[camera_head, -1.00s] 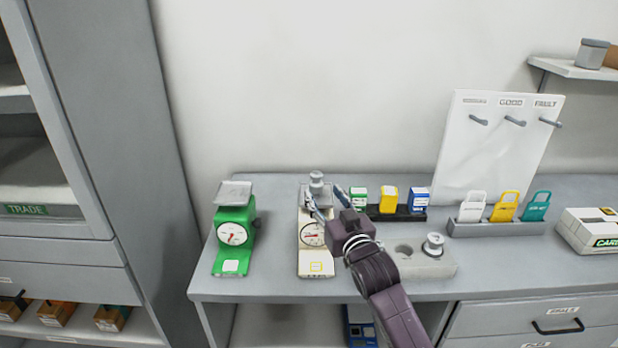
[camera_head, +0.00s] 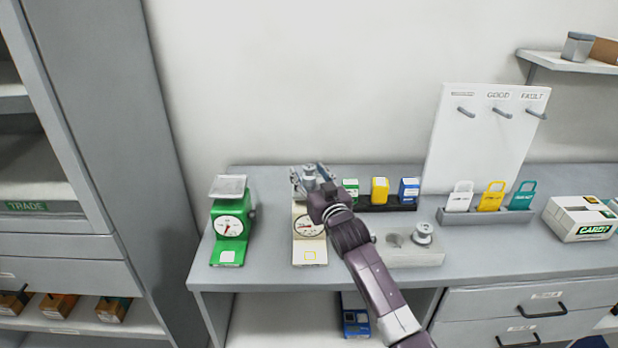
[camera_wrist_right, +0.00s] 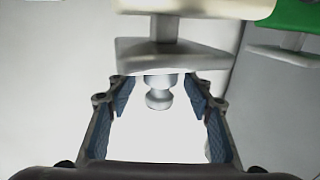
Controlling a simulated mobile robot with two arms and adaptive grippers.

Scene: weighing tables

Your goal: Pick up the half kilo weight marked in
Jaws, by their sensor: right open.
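A small grey metal weight (camera_head: 309,174) stands on the pan of the cream scale (camera_head: 309,251). In the right wrist view the weight (camera_wrist_right: 158,96) appears upside down below the scale's pan (camera_wrist_right: 160,55). My right gripper (camera_head: 312,180) is open at the pan, with its blue-padded fingers to either side of the weight and gaps on both sides. No marking on this weight is legible. A second grey weight (camera_head: 423,233) sits in the pale block (camera_head: 416,259) to the right, beside an empty round recess. My left gripper is not in view.
A green scale (camera_head: 229,228) with an empty pan stands to the left. A black rack (camera_head: 391,207) with green, yellow and blue boxes is close to the right of the gripper. Tags in a grey holder (camera_head: 487,217) and a pegboard (camera_head: 480,150) stand farther right.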

